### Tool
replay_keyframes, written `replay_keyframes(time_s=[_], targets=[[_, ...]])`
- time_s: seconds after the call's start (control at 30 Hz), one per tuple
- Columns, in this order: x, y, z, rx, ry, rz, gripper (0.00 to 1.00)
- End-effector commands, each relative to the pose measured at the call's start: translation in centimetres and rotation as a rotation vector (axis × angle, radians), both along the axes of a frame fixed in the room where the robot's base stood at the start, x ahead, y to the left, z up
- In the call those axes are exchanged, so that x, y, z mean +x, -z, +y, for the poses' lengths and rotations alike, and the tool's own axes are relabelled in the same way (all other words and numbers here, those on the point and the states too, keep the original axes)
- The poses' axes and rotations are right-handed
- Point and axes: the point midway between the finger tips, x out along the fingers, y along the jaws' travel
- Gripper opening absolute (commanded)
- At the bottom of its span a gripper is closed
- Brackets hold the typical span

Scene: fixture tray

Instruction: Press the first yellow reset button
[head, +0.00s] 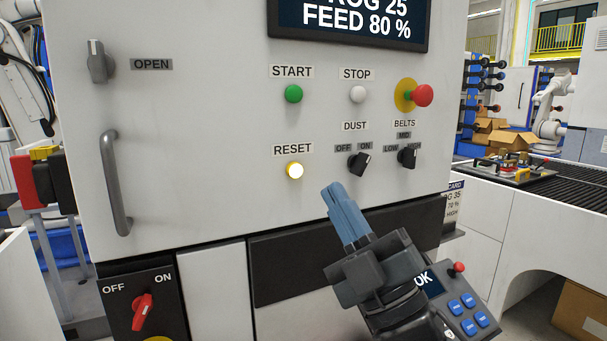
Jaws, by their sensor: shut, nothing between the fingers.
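The yellow reset button (295,171) is on the white machine panel under the "RESET" label, and it looks bright, as if lit. My gripper (333,190) is in front of the panel, to the lower right of the button. Its blue fingers are shut together and point up and to the left. They appear apart from the button, with nothing held. The button is fully in view.
Nearby on the panel are a green start button (293,93), a white stop button (358,93), a red emergency button (422,95), the dust knob (360,164) and the belts knob (409,157). A grey door handle (117,182) sticks out at left. A conveyor (560,190) stands at right.

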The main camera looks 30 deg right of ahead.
Motion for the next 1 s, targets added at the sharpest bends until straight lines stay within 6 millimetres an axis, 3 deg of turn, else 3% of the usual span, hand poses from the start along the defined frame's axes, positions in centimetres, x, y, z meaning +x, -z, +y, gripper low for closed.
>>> replay_keyframes(time_s=[0.47, 1.0], targets=[[0.5, -0.1, 0.0, -0.001, 0.001, -0.002, 0.00], [6.9, -0.1, 0.0, 0.000, 0.002, -0.003, 0.00]])
